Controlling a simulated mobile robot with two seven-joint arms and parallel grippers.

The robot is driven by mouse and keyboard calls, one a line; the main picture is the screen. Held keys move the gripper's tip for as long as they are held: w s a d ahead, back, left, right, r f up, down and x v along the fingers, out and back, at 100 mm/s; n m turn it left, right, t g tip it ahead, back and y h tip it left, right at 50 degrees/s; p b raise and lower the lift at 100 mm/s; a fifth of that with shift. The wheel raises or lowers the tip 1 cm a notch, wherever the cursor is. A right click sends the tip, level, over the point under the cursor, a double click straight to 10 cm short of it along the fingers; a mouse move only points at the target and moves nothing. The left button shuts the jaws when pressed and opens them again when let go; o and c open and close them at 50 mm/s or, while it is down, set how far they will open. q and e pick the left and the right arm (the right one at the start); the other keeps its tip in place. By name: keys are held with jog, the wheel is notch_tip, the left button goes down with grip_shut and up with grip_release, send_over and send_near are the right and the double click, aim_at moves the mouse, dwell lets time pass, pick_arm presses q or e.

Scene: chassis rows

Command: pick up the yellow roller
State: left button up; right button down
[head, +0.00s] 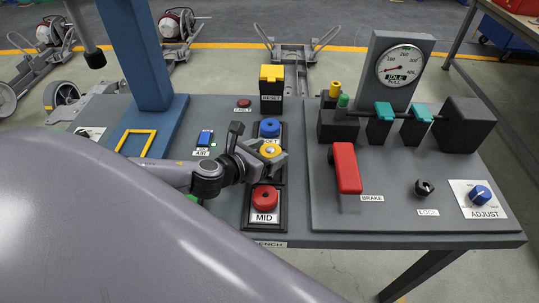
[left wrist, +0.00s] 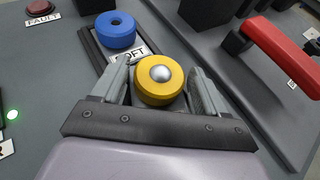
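The yellow roller (head: 271,151) has a silver centre and sits in the middle place of a dark rack, between a blue roller (head: 269,128) and a red roller (head: 265,198). My left gripper (head: 262,154) is at the yellow roller. In the left wrist view the yellow roller (left wrist: 157,80) lies between the two fingers (left wrist: 160,85), one on each side, with narrow gaps showing. The fingers look open around it, and the roller's underside is hidden. My right gripper is not in view.
The rack (head: 250,218) stands on a grey bench (head: 215,225). A raised panel to the right carries a red brake handle (head: 345,168), a gauge (head: 400,65) and a blue adjust knob (head: 481,195). A blue post (head: 140,60) and yellow frame (head: 135,142) stand left.

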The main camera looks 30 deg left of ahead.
pick_arm(q)
jog(key=c, duration=1)
jog(key=shift+o, duration=0.2)
notch_tip(320, 180, up, 18)
jog(key=r+p, duration=0.1)
jog(key=p, duration=0.3)
jog(key=m+g+h, duration=0.1)
jog(key=m+h, duration=0.3)
send_over(265, 154)
notch_tip(265, 154, down, 10)
jog(key=shift+f, duration=0.2)
jog(key=shift+s+f+g+h, duration=0.3)
jog(key=shift+f+h, duration=0.1)
jog(key=shift+f, duration=1)
jog(key=shift+m, duration=0.3)
notch_tip(265, 154, down, 5)
jog(key=b, duration=0.4)
jog(key=shift+f, duration=0.1)
jog(key=shift+f+b, duration=0.3)
jog(key=shift+b, duration=0.15)
